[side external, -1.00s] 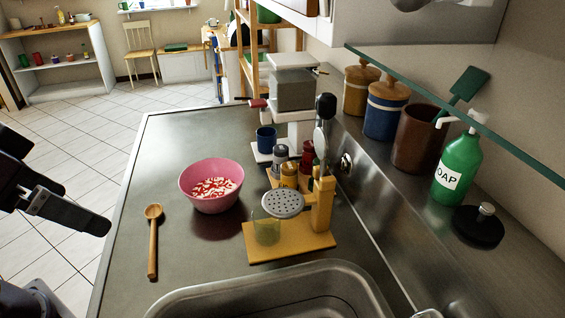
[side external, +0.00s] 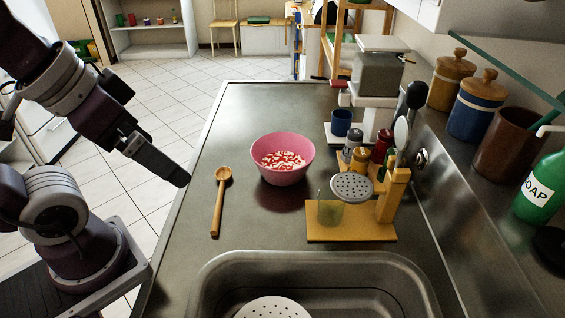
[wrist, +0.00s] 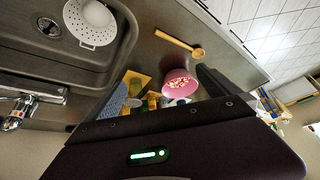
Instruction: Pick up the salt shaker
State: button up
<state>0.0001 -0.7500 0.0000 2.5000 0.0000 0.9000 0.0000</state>
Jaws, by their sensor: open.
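A small group of shakers stands on the counter behind the wooden stand: a grey one with a dark top (side external: 352,147), a yellow one (side external: 359,160) and a red one (side external: 380,150). I cannot tell from labels which is the salt shaker. My gripper (side external: 178,176) is at the left in the side view, above the counter's left edge, left of the wooden spoon and well apart from the shakers. It is open and empty. In the wrist view my gripper (wrist: 165,92) shows its two fingers apart; the shakers are small and partly hidden there.
A pink bowl (side external: 283,172) with red and white pieces and a wooden spoon (side external: 219,200) lie between my gripper and the shakers. A yellow wooden stand (side external: 350,233) is in front of the shakers, a blue mug (side external: 341,121) behind. The sink (side external: 215,275) is nearest.

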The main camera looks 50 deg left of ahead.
jog(key=c, duration=0.8)
